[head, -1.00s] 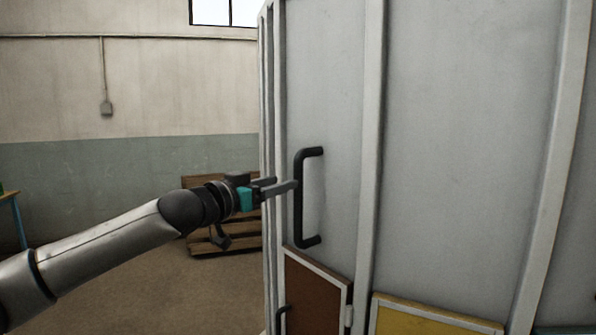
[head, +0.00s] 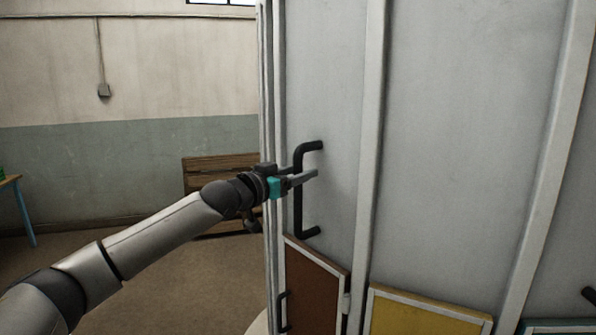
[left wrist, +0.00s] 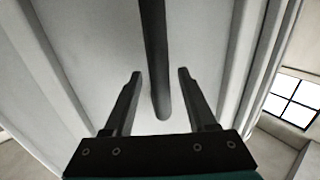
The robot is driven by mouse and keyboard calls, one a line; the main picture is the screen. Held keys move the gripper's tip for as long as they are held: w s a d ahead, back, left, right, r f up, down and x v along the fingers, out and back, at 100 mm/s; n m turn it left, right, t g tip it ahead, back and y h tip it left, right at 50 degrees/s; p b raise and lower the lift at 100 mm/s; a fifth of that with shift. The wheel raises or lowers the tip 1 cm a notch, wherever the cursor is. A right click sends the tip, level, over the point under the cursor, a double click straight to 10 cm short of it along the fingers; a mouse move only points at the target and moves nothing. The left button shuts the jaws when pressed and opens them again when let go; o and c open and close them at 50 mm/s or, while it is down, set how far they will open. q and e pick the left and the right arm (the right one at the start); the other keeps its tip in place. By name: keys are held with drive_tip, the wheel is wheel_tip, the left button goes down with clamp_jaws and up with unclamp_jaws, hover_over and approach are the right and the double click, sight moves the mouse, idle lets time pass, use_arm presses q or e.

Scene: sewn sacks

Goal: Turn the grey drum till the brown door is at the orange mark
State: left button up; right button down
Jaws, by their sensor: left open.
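The grey drum (head: 460,130) fills the middle and right of the head view, with pale upright ribs. Its brown door (head: 312,290) is low at the drum's left, white-framed, with a small black handle. Above it is a black upright bar handle (head: 298,205). My left gripper (head: 312,177) is open at the upper half of this handle. In the left wrist view the fingers (left wrist: 160,78) stand on either side of the black bar (left wrist: 155,50), with gaps on both sides. The orange mark is not in view. My right gripper is not in view.
A yellow door (head: 425,315) sits right of the brown one on the drum. A wooden pallet-like stack (head: 215,170) stands behind my left arm by the wall. A table with blue legs (head: 25,212) is at the far left. The floor between is clear.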

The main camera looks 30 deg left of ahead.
use_arm(q)
clamp_jaws()
idle(0.4)
idle(1.0)
